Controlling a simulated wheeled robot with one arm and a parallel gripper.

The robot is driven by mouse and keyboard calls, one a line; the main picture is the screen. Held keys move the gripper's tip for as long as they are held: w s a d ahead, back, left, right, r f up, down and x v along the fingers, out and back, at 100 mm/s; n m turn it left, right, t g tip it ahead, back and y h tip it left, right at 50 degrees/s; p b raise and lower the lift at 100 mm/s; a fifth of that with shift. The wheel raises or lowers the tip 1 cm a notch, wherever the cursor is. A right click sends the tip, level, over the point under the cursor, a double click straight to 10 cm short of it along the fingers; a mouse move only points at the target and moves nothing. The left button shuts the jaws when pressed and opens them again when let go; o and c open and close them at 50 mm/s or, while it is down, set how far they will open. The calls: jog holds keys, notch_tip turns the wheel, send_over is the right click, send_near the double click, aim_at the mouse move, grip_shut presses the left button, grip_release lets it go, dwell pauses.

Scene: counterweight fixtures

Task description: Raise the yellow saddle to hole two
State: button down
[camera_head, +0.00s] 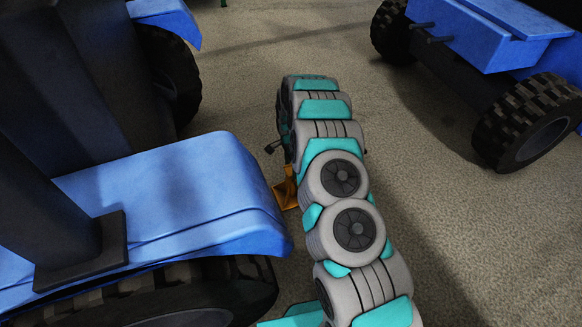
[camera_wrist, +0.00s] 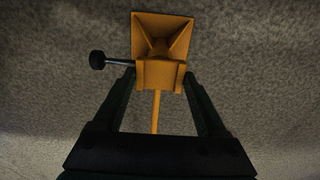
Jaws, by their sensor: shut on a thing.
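An orange-yellow fixture stands between the fingers of my gripper (camera_wrist: 158,76) in the wrist view. It has a flared, ribbed end (camera_wrist: 163,22), a squarish block and a thin strip running toward the palm. I take the block (camera_wrist: 160,75) for the yellow saddle; its fit with the other parts is unclear. The dark fingers are shut on the block's two sides. A pin with a black knob (camera_wrist: 98,60) sticks out to the left. In the head view, the fixture's orange part (camera_head: 286,190) and black knob (camera_head: 272,147) show left of my arm. The holes are not visible.
A blue vehicle with dark tyres (camera_head: 180,190) stands close on the left of my arm. Another blue vehicle (camera_head: 480,35) stands at the upper right. Bare speckled floor (camera_head: 450,240) lies to the right of my arm.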

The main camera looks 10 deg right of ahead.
notch_tip(320, 180, up, 4)
jog(key=shift+f+p, duration=0.15)
jog(key=shift+p, duration=0.35)
jog(key=shift+f, duration=0.1)
grip_release()
notch_tip(320, 180, up, 8)
dwell(0.4)
dwell(0.4)
